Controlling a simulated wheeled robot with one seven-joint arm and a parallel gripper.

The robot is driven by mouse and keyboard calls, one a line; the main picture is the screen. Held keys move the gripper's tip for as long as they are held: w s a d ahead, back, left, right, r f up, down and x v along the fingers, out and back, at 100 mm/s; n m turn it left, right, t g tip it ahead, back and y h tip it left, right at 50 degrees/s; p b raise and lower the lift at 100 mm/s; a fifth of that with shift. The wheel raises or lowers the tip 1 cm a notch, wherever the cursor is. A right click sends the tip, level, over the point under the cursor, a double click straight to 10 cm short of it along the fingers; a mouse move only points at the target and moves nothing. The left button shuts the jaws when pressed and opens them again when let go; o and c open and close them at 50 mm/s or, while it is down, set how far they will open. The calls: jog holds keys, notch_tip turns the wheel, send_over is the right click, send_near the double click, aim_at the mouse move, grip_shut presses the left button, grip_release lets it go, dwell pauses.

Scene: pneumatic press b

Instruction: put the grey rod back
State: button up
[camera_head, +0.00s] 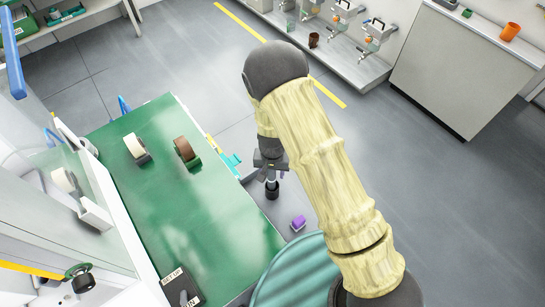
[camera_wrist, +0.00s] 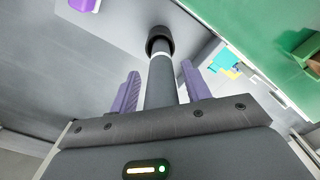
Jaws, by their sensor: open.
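The grey rod (camera_wrist: 162,80) runs lengthwise between the two purple fingers of my gripper (camera_wrist: 160,70) in the wrist view. It has a pale band and a thick black end (camera_wrist: 160,40) pointing away from my palm. The fingers are open, one on each side of the rod; whether either touches it is unclear. In the head view my gripper (camera_head: 270,168) hangs just off the right edge of the green tabletop, with the rod's black end (camera_head: 272,190) below it. No holder for the rod can be made out.
A purple block (camera_head: 298,222) is low beside the table. Open grey floor (camera_head: 450,190) lies to the right.

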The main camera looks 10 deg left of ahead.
notch_tip(320, 180, up, 17)
jog(key=b, duration=0.2)
jog(key=shift+r, duration=0.15)
jog(key=shift+d, duration=0.1)
dwell(0.7)
jog(key=shift+d, duration=0.1)
jog(key=s+d+r+t, duration=0.1)
jog(key=s+d+r, duration=0.2)
jog(key=d, duration=0.9)
jog(key=s+d+r+m+t, duration=0.1)
jog(key=s+d+r, duration=0.3)
jog(key=d, duration=0.9)
jog(key=shift+r+t, duration=0.25)
jog(key=shift+t, duration=0.05)
jog(key=shift+s+d, duration=0.1)
